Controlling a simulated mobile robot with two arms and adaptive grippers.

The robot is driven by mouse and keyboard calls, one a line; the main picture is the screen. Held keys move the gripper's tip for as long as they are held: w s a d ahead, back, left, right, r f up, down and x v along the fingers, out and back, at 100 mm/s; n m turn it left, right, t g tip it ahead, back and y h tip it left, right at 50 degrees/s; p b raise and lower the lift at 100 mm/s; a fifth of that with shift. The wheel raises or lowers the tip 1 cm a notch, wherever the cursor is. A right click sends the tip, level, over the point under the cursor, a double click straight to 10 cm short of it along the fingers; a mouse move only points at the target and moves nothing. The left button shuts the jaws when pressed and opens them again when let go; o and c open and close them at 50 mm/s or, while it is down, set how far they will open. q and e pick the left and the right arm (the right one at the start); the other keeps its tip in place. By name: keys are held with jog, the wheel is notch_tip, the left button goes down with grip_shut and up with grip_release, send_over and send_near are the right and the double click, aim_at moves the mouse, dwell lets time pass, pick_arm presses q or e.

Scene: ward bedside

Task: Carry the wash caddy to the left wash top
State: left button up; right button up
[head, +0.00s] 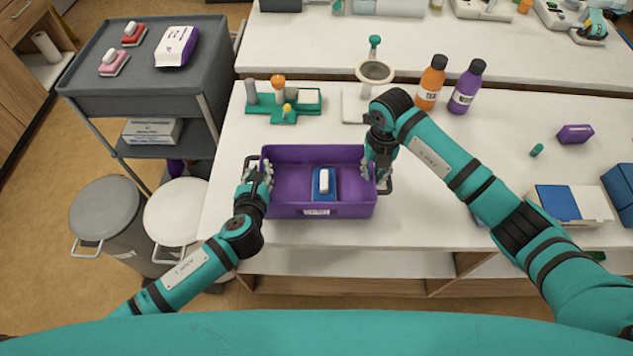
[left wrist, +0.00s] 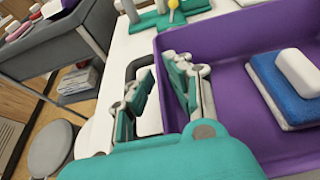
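The purple wash caddy (head: 280,208) stands on the white counter, with a dark loop handle at each end. A blue sponge-like block (head: 319,194) with a white bar (head: 324,181) on it lies inside. My left gripper (head: 257,178) is at the caddy's left handle. In the left wrist view its two fingers (left wrist: 163,92) stand apart beside the caddy wall (left wrist: 190,40), with no clear grip on the handle. My right gripper (head: 380,174) is at the right handle (head: 388,187); its finger gap is hidden. No wash top is labelled as left.
A grey trolley (head: 140,82) at left carries brushes and a wipes pack (head: 176,46). Two lidded bins (head: 107,205) stand below. Behind the caddy are a green holder (head: 297,112), a small basin (head: 375,72) and orange and purple bottles (head: 466,88). Counter right of the caddy is partly clear.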

jog(key=shift+c, duration=0.2)
pick_arm(q)
grip_shut()
pick_arm(e)
grip_shut()
pick_arm(q)
jog(key=shift+r, duration=0.1)
pick_arm(e)
jog(key=shift+r, duration=0.1)
